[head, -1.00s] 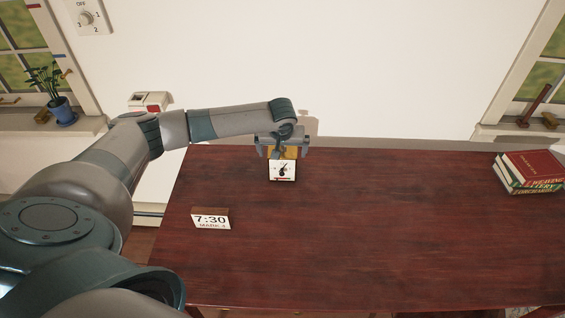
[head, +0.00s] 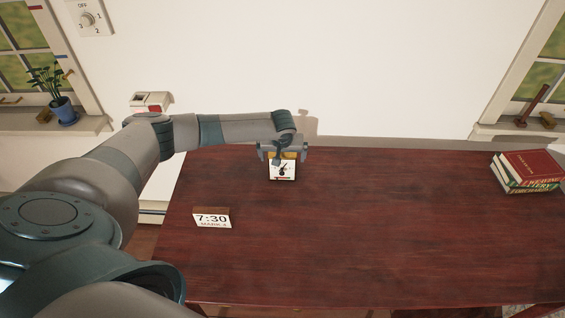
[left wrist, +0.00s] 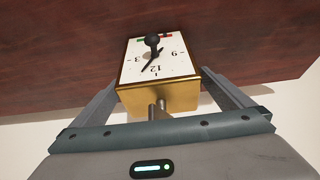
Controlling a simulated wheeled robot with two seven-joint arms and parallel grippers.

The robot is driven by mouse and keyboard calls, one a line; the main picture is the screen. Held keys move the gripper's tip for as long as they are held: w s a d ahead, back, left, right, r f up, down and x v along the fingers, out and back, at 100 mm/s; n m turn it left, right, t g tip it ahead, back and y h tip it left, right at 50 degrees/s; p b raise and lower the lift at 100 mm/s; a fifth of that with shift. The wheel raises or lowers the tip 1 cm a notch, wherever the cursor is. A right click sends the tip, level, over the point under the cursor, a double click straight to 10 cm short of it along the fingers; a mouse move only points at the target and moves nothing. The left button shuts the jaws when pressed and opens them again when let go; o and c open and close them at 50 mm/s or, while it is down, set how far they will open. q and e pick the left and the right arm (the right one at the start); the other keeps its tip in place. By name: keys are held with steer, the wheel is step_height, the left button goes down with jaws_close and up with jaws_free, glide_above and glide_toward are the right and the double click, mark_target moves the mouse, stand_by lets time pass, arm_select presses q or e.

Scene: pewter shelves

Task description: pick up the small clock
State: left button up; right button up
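The small clock (head: 282,171) has a white square face, black hands and a gold case. It stands upright on the dark red wooden table (head: 370,220), near its back edge. My left gripper (head: 283,157) is over the clock's top from behind, fingers spread to either side. In the left wrist view the clock (left wrist: 157,60) appears upside down between the two fingers, gold top towards me. The fingers look open around it; whether either touches the case I cannot tell. My right gripper is not in view.
A sign reading 7:30 (head: 211,218) stands at the table's left front. A stack of books (head: 527,171) lies at the right end. A white wall (head: 380,70) rises behind the table.

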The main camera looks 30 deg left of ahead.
arm_select(q)
steer(key=c, duration=1.5)
steer(key=shift+w+r, duration=0.1)
steer(key=shift+c, duration=1)
steer(key=shift+r, duration=0.15)
step_height(320, 180, up, 3)
steer(key=shift+r+b, duration=0.2)
steer(key=shift+b, duration=0.75)
steer(key=w+d+r+b, duration=0.2)
steer(key=d+r, duration=0.5)
steer(key=d, duration=0.4)
steer(key=shift+d+r+b, duration=0.15)
steer(key=shift+d+b, duration=0.1)
steer(key=shift+b, duration=0.65)
